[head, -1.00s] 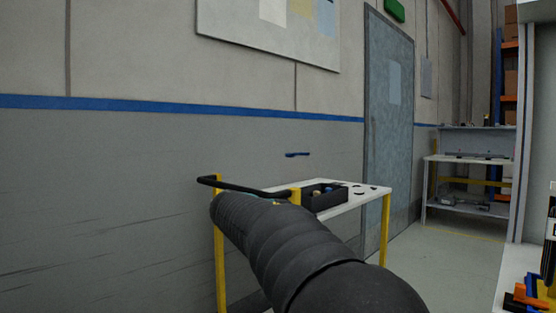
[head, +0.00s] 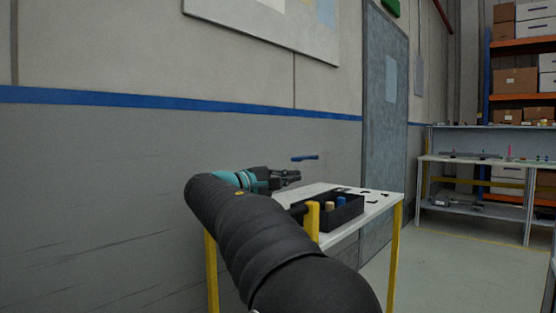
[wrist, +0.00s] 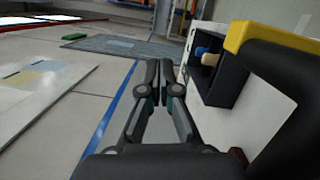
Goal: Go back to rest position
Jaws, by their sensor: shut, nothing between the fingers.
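My gripper (head: 292,177) shows in the head view at the end of my dark arm, behind a teal wrist band. It is held above the far left side of a white-topped cart with yellow legs (head: 376,207). In the wrist view my gripper (wrist: 159,75) has its two dark fingers together, with nothing between them. The blue wall stripe shows past the fingers. The front part of the cart top is hidden by my arm.
A black tray (head: 345,218) with a blue and a tan item stands on the cart. A grey door (head: 388,120) and a workbench (head: 478,165) stand beyond. Floor (head: 440,265) right of the cart is clear.

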